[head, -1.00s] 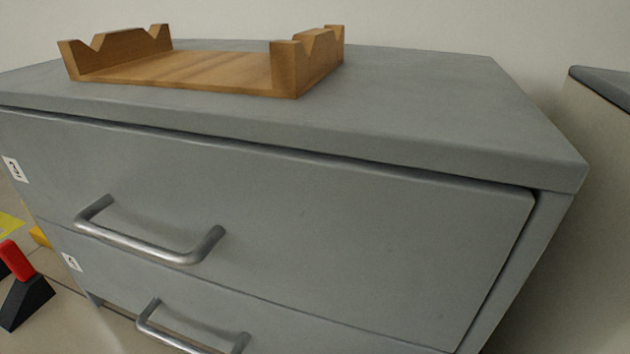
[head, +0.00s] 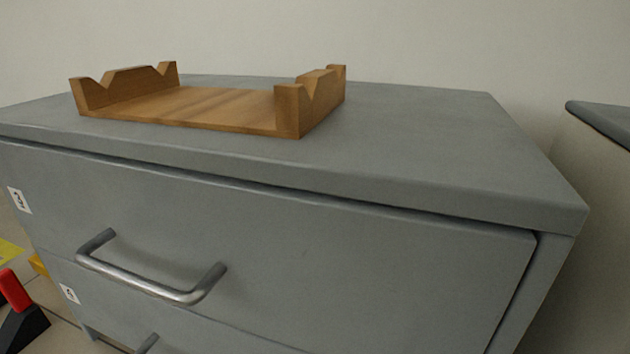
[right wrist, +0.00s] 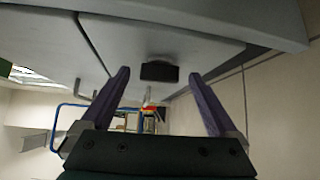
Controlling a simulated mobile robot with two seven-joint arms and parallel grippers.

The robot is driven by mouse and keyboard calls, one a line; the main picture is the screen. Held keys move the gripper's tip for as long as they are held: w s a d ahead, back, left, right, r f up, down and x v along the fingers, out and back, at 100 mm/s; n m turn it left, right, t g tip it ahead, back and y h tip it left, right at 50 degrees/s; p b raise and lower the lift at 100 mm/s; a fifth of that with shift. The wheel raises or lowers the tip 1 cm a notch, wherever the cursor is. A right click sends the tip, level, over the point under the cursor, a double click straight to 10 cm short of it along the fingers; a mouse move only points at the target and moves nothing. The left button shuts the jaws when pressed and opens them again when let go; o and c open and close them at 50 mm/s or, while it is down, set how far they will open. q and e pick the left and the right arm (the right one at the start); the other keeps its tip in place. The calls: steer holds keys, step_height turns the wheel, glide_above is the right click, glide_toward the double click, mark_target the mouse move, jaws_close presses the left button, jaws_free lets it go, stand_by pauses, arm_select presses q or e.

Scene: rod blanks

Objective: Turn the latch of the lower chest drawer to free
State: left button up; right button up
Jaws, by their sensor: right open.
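The grey chest (head: 430,165) fills the head view. Its upper drawer (head: 380,260) is shut and has a bar handle (head: 150,280). Of the lower drawer, only a strip and the top of its handle (head: 147,343) show at the bottom edge. No latch shows in the head view. In the right wrist view my right gripper (right wrist: 159,76) is open and empty. A dark oblong piece (right wrist: 158,71) on a grey face appears between its fingertips; it may be the latch, and I cannot tell whether they touch. My left gripper is not in view.
A wooden cradle (head: 200,108) with notched ends sits on the chest top. A red and black object (head: 18,310) stands on the floor at lower left. Another grey-topped unit (head: 605,122) is at right. A blue frame (right wrist: 62,115) shows in the right wrist view.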

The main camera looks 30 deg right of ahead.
steer(key=s, duration=1)
steer(key=shift+a+r, duration=0.4)
steer(key=shift+a, duration=0.05)
steer(key=shift+c, duration=0.2)
